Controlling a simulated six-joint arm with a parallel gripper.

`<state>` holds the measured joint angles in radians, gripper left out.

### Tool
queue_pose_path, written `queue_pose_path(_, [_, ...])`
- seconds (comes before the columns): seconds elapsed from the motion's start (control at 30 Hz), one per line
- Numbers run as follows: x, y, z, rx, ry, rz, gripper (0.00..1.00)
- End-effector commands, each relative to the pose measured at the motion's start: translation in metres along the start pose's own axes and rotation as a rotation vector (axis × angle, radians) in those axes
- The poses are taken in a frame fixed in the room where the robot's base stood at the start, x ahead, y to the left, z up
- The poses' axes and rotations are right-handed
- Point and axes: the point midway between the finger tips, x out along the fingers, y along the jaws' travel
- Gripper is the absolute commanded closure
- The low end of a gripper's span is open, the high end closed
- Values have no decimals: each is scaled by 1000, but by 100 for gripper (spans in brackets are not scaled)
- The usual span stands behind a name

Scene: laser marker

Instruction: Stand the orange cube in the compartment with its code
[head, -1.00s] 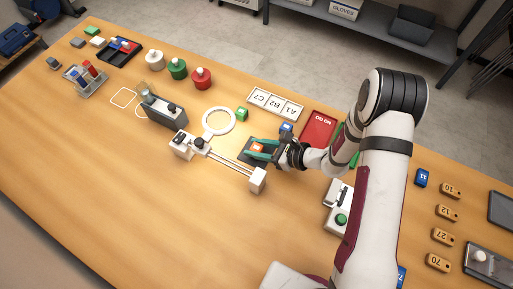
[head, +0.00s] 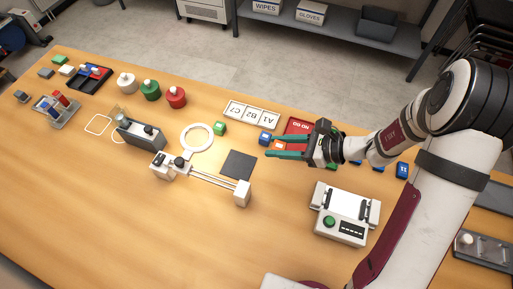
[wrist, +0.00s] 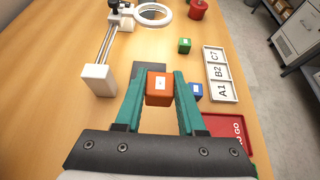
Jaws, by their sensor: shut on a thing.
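The orange cube (wrist: 159,88) is held between the teal fingers of my gripper (head: 281,146), with a small white label with a mark too small to read facing the wrist camera. In the head view a bit of the orange cube (head: 279,145) shows between the fingers. The white compartment tray (head: 251,114) has three compartments marked A1, B2 and C7; they look empty. In the wrist view the tray (wrist: 221,75) is to the right of the cube, with A1 nearest.
A blue cube (head: 265,138) and a green cube (head: 219,128) stand near the tray. A dark square pad (head: 238,165) is bare. A magnifier ring (head: 197,137) and white rail device (head: 242,193) are to the left.

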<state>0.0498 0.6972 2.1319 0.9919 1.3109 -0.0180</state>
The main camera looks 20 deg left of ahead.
Motion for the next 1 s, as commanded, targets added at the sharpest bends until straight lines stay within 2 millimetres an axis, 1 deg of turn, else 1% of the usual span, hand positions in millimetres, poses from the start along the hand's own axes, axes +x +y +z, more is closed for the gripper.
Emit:
queue_pose_path(0.03, [-5, -2, 0, -1, 1, -1, 100])
queue_pose_path(0.1, [-6, -11, 0, -1, 3, 0, 100])
queue_pose_path(0.17, [0, -24, -1, -3, 8, 3, 100])
queue_pose_path(0.23, [14, -46, -2, -5, 15, 5, 100])
queue_pose_path(0.3, [33, -72, -1, -6, 20, 7, 100])
queue_pose_path(0.37, [52, -94, 1, -6, 23, 7, 100])
queue_pose_path(0.4, [66, -107, 3, -5, 23, 6, 100])
queue_pose_path(0.5, [101, -134, 12, -3, 17, 5, 100])
queue_pose_path(0.53, [110, -140, 14, -2, 15, 5, 100])
queue_pose_path(0.6, [126, -150, 20, 0, 9, 3, 100])
queue_pose_path(0.73, [140, -157, 23, 3, 2, 1, 100])
queue_pose_path(0.83, [145, -158, 16, 4, 2, 0, 100])
queue_pose_path(1.0, [154, -157, -2, 4, 2, 0, 100])
